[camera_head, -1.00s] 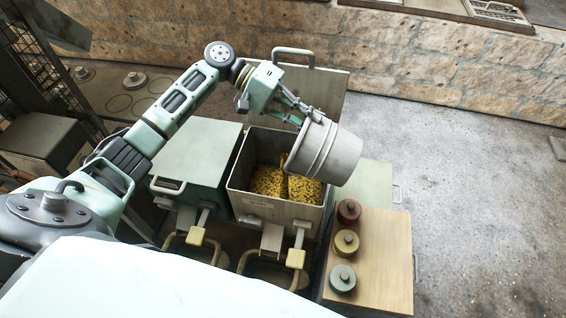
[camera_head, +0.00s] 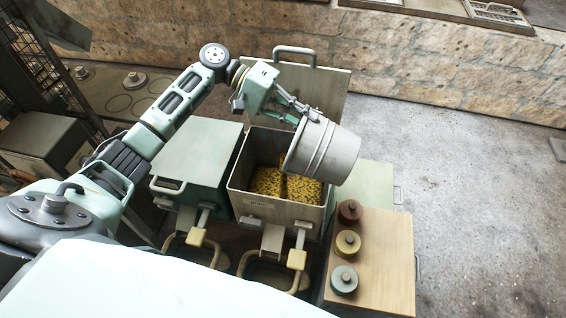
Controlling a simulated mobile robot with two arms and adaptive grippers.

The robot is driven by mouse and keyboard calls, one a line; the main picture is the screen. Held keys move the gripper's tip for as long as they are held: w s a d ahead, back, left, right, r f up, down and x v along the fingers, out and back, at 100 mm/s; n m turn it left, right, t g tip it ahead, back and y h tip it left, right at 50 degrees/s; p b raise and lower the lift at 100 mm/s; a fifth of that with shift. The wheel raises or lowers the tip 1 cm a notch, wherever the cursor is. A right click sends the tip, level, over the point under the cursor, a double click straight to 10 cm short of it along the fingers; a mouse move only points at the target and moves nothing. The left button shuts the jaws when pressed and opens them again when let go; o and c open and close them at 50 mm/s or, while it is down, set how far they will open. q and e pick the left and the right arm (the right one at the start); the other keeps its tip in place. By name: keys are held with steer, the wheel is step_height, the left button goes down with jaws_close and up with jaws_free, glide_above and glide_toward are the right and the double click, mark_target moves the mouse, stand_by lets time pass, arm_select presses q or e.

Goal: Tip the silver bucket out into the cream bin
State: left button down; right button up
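The silver bucket (camera_head: 325,152) hangs tilted over the right part of the cream bin (camera_head: 274,207), with its mouth facing down and to the left. My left gripper (camera_head: 298,112) is at the bucket's upper left rim, with its fingers closed on it. The cream bin is open, its lid (camera_head: 325,88) raised at the back. Yellow pieces (camera_head: 268,182) lie inside the bin in two areas with a divider between them. The inside of the bucket is hidden. My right gripper is not in view.
A closed green bin (camera_head: 198,155) stands to the left of the cream bin. A wooden-topped box (camera_head: 385,250) with red, yellow and grey round weights stands at the right front. A pale green surface (camera_head: 368,185) lies behind it. Open floor (camera_head: 480,220) is on the right.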

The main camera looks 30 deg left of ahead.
arm_select(q)
steer(key=shift+w+d, duration=0.15)
steer(key=shift+d, duration=0.05)
steer(key=shift+a, duration=0.2)
steer(key=shift+a+r, duration=0.1)
steer(key=shift+a, duration=0.1)
steer(key=shift+b, duration=0.35)
